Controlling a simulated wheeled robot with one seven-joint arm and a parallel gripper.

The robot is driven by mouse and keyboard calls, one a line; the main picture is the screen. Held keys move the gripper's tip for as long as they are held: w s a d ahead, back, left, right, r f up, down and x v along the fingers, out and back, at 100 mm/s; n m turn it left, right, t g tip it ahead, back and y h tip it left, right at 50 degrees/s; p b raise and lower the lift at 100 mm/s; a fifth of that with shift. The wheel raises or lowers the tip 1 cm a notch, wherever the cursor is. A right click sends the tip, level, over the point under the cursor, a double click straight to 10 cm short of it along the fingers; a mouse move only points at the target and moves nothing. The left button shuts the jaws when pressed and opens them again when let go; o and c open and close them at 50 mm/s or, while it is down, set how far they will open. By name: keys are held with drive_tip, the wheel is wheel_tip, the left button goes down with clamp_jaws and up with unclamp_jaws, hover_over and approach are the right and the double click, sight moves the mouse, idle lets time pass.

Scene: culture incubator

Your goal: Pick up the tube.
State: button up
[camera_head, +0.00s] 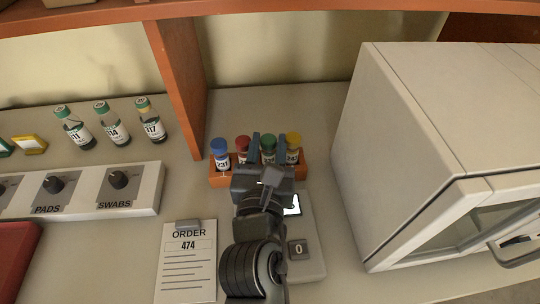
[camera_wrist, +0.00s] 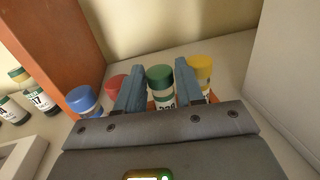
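Tubes with blue (camera_head: 220,152), red (camera_head: 243,146), green (camera_head: 268,148) and yellow (camera_head: 293,146) caps stand upright in an orange rack (camera_head: 300,170) on the bench. My gripper (camera_head: 267,142) is at the rack, with its two fingers apart on either side of the green-capped tube. In the wrist view the green-capped tube (camera_wrist: 160,80) stands between the open fingers, with gaps to both. The red cap (camera_wrist: 115,82) and yellow cap (camera_wrist: 200,66) lie just outside the fingers. The lower parts of the tubes are mostly hidden by my gripper.
A large white incubator (camera_head: 400,150) stands close on the right. An orange-brown shelf post (camera_head: 178,80) rises on the left. A grey device (camera_head: 308,245) is partly under my arm.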

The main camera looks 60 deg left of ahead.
sight(269, 136)
drive_tip(key=shift+x, duration=1.85)
drive_tip(key=shift+f, duration=0.15)
drive_tip(key=shift+c, duration=0.5)
clamp_jaws()
